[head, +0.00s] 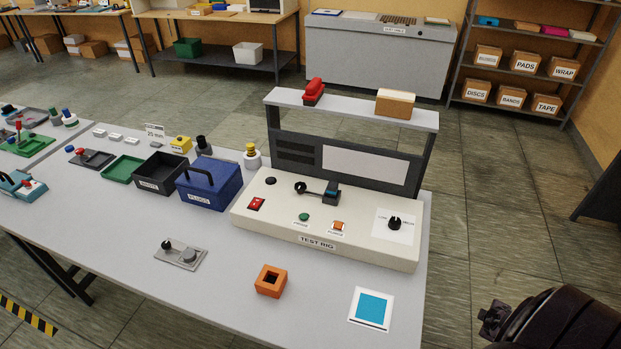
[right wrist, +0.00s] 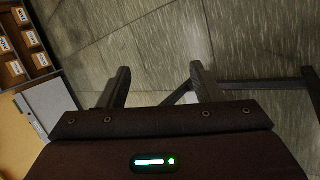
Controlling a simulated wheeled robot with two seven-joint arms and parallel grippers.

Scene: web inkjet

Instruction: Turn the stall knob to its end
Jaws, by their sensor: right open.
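The cream test rig (head: 330,262) stands on the grey bench. At its right end a black knob (head: 395,223) sits upright on a white square with small print too fine to read. Another black knob (head: 167,245) is on a small grey plate at the front of the bench. No legible label says which one is the stall knob. My right gripper (head: 490,318) is at the lower right of the head view, beyond the bench edge and clear of the rig. In the right wrist view its two fingers (right wrist: 160,82) are apart with nothing between them. My left gripper is not seen.
An orange square block (head: 271,281) and a blue-and-white card (head: 371,309) lie in front of the rig. A shelf (head: 352,105) tops the rig, carrying a red item and a tan block. A blue box (head: 209,184) stands left.

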